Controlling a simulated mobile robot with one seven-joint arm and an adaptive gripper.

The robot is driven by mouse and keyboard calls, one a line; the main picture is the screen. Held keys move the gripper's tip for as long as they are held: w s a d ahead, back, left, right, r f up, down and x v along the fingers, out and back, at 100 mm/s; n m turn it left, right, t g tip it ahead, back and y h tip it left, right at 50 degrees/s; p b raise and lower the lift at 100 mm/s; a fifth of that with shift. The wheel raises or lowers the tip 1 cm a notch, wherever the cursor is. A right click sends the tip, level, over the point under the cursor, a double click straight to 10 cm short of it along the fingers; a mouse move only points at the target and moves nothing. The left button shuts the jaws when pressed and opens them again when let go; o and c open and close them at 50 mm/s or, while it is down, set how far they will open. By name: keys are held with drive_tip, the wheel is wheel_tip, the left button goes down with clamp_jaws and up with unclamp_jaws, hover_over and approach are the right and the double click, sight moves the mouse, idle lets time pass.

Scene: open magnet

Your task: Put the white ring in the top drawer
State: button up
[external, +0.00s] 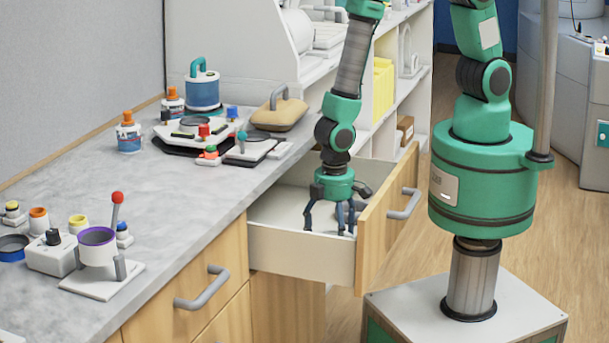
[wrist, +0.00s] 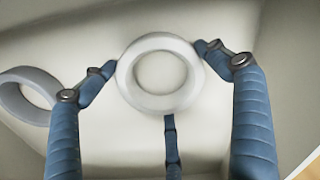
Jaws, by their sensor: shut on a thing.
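The white ring (wrist: 128,76) is between my gripper's blue fingertips (wrist: 157,66) in the wrist view. The two upper fingertips press on its left and right sides, and a third finger is below it. In the external view my gripper (external: 331,226) points down inside the open top drawer (external: 298,253). The fingers hide the ring there, and its height above the drawer floor is hard to tell. The drawer's wooden front (external: 376,222) is pulled well out.
A second pale grey ring-like thing (wrist: 40,77) shows at the left of the wrist view. The grey countertop (external: 180,205) left of the drawer carries bottles, a lever device (external: 98,262) and several small gadgets. White shelves (external: 408,90) stand behind the drawer.

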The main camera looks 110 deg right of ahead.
drive_tip(key=shift+f, duration=0.2)
drive_tip(key=shift+f, duration=0.15)
drive_tip(key=o, duration=1.2)
drive_tip(key=shift+c, duration=0.2)
wheel_tip(320, 180, up, 12)
drive_tip(key=p, duration=0.3)
